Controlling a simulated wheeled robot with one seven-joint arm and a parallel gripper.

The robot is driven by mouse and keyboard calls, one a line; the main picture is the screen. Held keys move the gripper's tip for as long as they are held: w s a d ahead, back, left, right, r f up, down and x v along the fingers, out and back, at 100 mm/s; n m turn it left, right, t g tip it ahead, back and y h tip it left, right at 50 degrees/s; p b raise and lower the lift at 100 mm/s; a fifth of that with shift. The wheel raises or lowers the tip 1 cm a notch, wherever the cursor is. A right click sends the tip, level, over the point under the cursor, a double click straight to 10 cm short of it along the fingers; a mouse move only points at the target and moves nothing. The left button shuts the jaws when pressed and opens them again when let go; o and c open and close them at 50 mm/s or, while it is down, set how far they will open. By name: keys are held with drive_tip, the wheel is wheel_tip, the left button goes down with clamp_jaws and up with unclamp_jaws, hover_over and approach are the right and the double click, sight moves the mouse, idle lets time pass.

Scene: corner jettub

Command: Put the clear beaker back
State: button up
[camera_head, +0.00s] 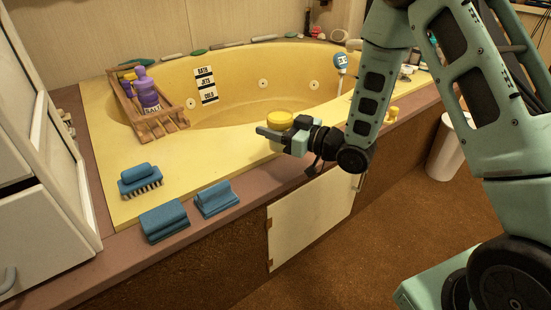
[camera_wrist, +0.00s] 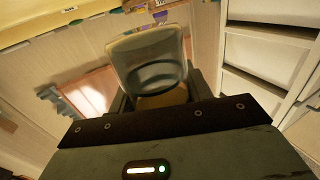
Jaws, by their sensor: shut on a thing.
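My gripper (camera_head: 279,137) is out over the yellow front rim of the tub in the head view. It is shut on a clear beaker (camera_head: 276,146), which shows a yellow round top and is partly hidden by the fingers. In the wrist view the clear beaker (camera_wrist: 150,62) stands between the fingers, see-through, with yellow at its near end. I cannot tell from these views whether its base touches the rim.
The yellow corner tub (camera_head: 125,200) has a wooden rack (camera_head: 160,125) with purple bottles at its left. A white bin (camera_head: 450,150) stands on the floor at right.

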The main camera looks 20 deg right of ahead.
sight(274, 148)
wheel_tip(274, 148, down, 7)
drive_tip(key=shift+r+b, duration=0.2)
drive_tip(key=shift+b, duration=1.05)
drive_tip(key=shift+f, duration=0.1)
drive_tip(key=shift+f, duration=0.15)
drive_tip(key=o, duration=1.1)
